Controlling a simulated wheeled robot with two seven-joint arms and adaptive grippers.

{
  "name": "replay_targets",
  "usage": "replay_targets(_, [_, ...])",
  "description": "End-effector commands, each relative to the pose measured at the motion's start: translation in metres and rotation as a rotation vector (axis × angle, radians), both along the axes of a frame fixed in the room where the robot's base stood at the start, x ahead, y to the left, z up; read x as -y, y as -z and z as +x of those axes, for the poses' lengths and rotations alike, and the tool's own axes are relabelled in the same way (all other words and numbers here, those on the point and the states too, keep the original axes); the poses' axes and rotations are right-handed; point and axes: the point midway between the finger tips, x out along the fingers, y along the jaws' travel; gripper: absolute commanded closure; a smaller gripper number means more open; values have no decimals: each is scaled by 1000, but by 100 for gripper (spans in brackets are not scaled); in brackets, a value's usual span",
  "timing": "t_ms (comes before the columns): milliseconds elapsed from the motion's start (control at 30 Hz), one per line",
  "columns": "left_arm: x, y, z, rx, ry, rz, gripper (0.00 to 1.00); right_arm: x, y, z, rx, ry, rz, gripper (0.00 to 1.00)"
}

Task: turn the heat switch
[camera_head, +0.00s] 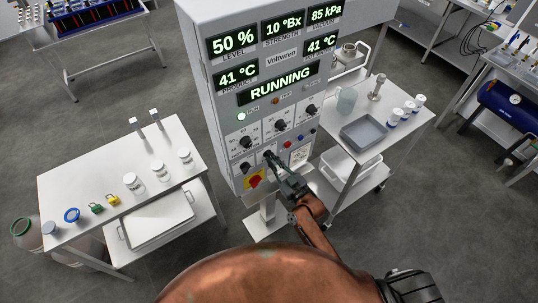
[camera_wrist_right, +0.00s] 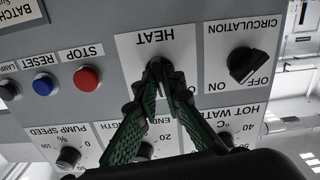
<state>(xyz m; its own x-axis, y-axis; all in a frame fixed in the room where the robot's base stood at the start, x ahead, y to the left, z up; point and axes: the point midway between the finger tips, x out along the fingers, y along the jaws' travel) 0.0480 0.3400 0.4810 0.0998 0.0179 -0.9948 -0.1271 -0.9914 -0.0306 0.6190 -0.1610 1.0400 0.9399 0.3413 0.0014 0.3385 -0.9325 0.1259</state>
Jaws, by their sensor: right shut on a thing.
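The control panel (camera_head: 232,120) of the grey cabinet faces me in the head view. Its lit display (camera_head: 280,86) reads RUNNING. In the right wrist view, which is upside down, the heat switch (camera_wrist_right: 158,64) is a black knob on a white plate marked HEAT. My right gripper (camera_wrist_right: 160,72) has its green-padded fingers shut on this knob. The fingers cover most of it, so its setting cannot be read. In the head view my right gripper (camera_head: 270,158) reaches the lower part of the panel. My left gripper is not in view.
The circulation switch (camera_wrist_right: 243,65) is beside the heat switch. A red stop button (camera_wrist_right: 87,77) and blue reset button (camera_wrist_right: 44,84) lie on the other side. A red emergency knob (camera_head: 255,181) is low on the panel. Tables stand left (camera_head: 75,186) and right (camera_head: 407,124) of the cabinet.

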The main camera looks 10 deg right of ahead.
Motion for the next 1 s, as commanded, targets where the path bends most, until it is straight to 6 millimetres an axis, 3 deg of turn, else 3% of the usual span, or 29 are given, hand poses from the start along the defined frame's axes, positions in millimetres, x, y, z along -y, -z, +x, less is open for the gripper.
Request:
replay_targets(333, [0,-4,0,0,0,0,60,-1,1,-1,-29,-2,67,100])
replay_targets(533, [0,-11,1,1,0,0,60,-1,0,-1,-83,-2,219,100])
replay_targets(800, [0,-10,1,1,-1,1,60,-1,1,-1,-90,-1,238,100])
replay_targets(1000, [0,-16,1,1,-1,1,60,-1,0,-1,-145,-1,389,100])
